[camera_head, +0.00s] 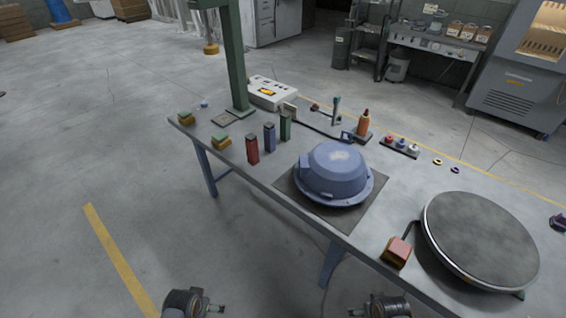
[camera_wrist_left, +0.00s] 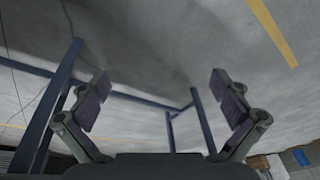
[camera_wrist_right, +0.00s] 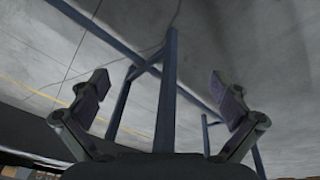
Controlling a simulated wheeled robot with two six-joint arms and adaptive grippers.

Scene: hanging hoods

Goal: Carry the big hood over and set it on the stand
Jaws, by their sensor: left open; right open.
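The big hood (camera_head: 335,172) is a blue dome with a wide flange, resting on a dark square mat (camera_head: 354,218) on the table. I cannot tell for certain which thing is the stand; a round grey disc (camera_head: 480,240) on the right part of the table is a flat raised platform, bare on top. My left gripper (camera_wrist_left: 160,88) is open and empty; its arm end shows at the bottom of the head view, left of the table. My right gripper (camera_wrist_right: 160,88) is open and empty, low in front of the table's near edge. Neither touches the hood.
A green post (camera_head: 234,60) rises from the table's far left. Red (camera_head: 252,149), blue (camera_head: 269,137) and green (camera_head: 285,127) blocks stand left of the hood. A white control box (camera_head: 271,92) and orange bottle (camera_head: 363,123) stand behind.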

